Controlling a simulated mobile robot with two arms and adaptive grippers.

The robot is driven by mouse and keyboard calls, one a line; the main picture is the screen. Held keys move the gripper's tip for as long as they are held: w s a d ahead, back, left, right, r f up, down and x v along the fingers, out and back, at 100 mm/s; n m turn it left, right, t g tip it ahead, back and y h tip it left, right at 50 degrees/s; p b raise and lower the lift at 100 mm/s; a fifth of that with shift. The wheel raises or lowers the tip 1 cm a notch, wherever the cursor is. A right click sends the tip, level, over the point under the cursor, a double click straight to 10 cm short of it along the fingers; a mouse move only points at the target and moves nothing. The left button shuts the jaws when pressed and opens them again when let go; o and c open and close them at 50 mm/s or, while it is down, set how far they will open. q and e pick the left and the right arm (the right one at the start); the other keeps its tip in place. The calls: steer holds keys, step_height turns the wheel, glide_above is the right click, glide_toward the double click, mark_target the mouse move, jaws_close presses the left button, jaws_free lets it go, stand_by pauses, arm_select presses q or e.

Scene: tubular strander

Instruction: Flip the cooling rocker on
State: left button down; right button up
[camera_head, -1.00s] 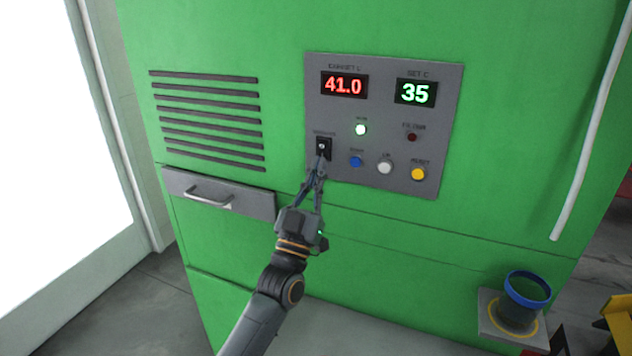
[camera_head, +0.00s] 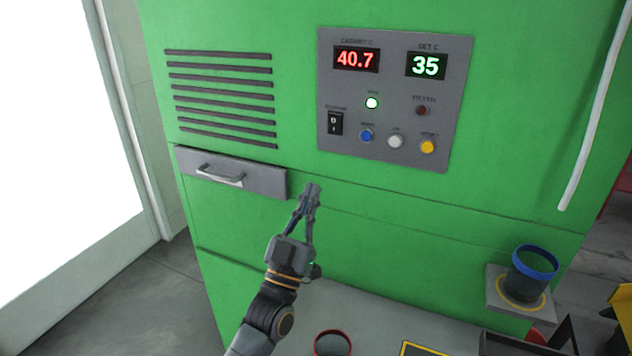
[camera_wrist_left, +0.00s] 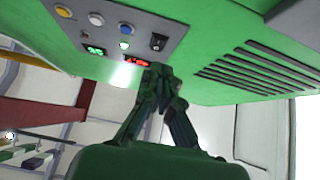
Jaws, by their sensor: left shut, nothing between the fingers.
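The cooling rocker (camera_head: 335,123) is a small black switch at the left edge of the grey control panel (camera_head: 385,150) on the green cabinet. It also shows in the left wrist view (camera_wrist_left: 159,42). The green lamp (camera_head: 372,103) above the buttons is lit. The red display (camera_head: 356,59) reads 40.7 and the green display (camera_head: 426,65) reads 35. My left gripper (camera_head: 313,188) is shut and empty, below the panel and apart from the rocker. My right gripper is not in view.
A drawer with a handle (camera_head: 220,176) and a slatted vent (camera_head: 222,98) are left of the panel. Blue, white and yellow buttons (camera_head: 395,142) sit right of the rocker. A blue-rimmed cup (camera_head: 534,268) stands on a small shelf at the lower right. A red-rimmed round container (camera_head: 332,343) is at the bottom.

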arm_select(q)
steer(key=shift+v, duration=1.1)
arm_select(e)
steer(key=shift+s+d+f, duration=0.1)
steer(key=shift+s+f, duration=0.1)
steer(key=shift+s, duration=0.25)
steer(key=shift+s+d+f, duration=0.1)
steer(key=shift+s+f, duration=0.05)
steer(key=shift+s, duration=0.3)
